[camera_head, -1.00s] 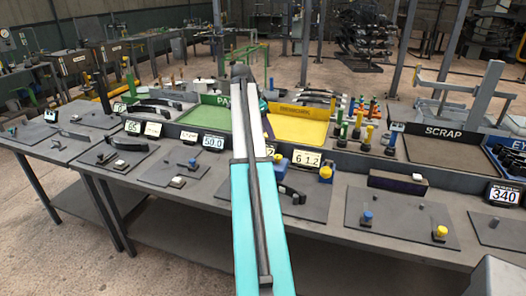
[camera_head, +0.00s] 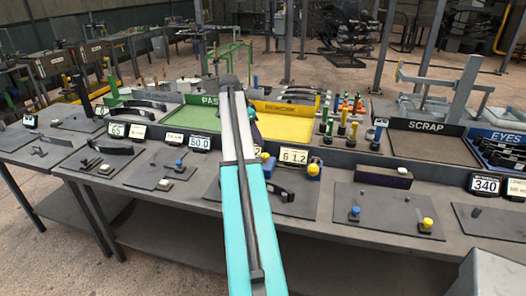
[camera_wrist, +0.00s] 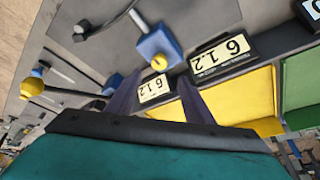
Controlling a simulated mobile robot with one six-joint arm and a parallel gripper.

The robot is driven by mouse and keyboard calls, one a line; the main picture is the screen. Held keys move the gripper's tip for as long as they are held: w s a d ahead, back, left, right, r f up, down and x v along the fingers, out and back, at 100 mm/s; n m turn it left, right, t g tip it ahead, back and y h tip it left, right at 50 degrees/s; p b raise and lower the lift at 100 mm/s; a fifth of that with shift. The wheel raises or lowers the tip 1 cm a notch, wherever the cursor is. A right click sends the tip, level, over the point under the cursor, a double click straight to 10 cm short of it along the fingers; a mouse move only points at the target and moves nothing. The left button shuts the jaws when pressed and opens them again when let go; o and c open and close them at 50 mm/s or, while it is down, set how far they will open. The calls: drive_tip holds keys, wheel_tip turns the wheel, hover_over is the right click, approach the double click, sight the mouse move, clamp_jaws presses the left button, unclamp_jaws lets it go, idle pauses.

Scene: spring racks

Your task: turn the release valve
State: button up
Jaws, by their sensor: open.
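A rod runs from the block towards a dark curved part. My gripper (camera_wrist: 155,88) is open, with its two dark fingers apart and nothing seen between them. The fingers do not appear to touch the block. In the head view my arm hides most of the gripper.
The 6 1.2 display (camera_wrist: 222,54) is close beside the block. A lever with a yellow ball (camera_wrist: 32,87) is at the wrist view's left. A yellow tray (camera_head: 288,121) and green tray (camera_head: 185,118) lie behind. Several coloured posts and a scrap tray (camera_head: 425,147) are to the right.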

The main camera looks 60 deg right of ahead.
sight(265, 155)
drive_tip(key=shift+p+x, duration=1.2)
drive_tip(key=shift+x, duration=3.8)
drive_tip(key=shift+d, duration=0.1)
